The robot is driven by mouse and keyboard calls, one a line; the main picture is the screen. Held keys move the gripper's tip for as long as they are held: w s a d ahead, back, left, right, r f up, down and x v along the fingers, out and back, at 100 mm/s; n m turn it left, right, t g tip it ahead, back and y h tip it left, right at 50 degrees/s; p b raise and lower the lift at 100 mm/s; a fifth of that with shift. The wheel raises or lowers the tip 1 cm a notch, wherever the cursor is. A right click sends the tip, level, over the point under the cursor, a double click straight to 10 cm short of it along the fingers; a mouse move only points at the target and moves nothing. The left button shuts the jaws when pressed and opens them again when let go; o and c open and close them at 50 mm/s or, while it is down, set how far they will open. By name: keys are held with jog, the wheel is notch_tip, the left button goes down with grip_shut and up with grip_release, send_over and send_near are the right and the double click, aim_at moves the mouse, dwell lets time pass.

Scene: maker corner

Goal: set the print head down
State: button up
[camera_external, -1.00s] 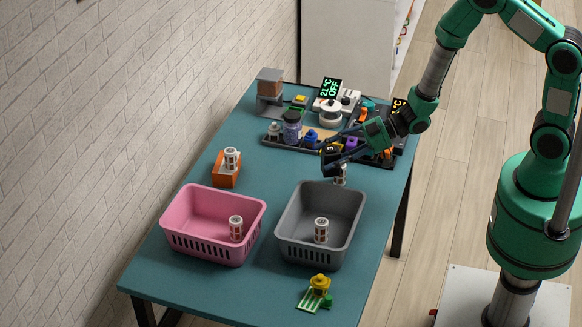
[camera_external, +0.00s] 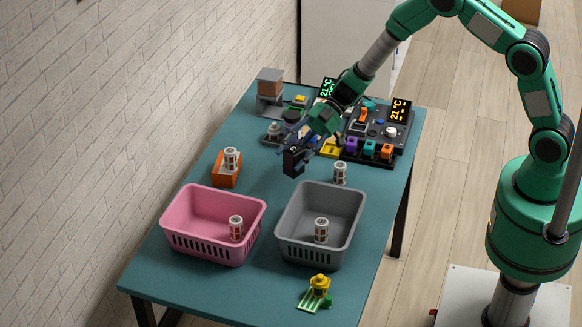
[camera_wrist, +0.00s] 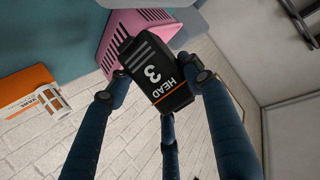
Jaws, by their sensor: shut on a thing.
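The print head (camera_external: 293,163) is a small black block, held in my gripper (camera_external: 298,148) over the teal table, behind the gap between the pink and grey baskets.
A pink basket (camera_external: 178,222) and a grey basket (camera_external: 286,238) each hold a white spool-like canister. An orange box (camera_external: 226,180) with another canister stands left; one canister (camera_external: 340,173) stands behind the grey basket. A crowded workstation (camera_external: 385,140) fills the back. Bare table lies between.

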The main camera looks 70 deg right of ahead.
jog(key=shift+w+d+f+n+g+y, duration=0.2)
jog(key=shift+w+f+n+g, duration=0.1)
jog(key=shift+f+n+g, duration=0.15)
jog(key=shift+w+d+f+n+g+y, duration=0.1)
jog(key=shift+w+d+f+n+g, duration=0.15)
jog(key=shift+f+n+g, duration=0.15)
jog(key=w+d+f+n+g+b, duration=0.1)
jog(key=d+f+n+g, duration=0.2)
jog(key=d+f+g, duration=0.1)
jog(key=shift+w+d+f+y, duration=0.2)
jog(key=shift+f+y, duration=0.1)
jog(key=shift+f, duration=0.5)
jog(key=shift+f, duration=0.1)
jog(key=shift+f+b, duration=0.45)
jog(key=shift+f, duration=1.5)
jog(key=shift+f+b, duration=0.45)
jog(key=shift+f, duration=1.5)
jog(key=shift+f, duration=0.2)
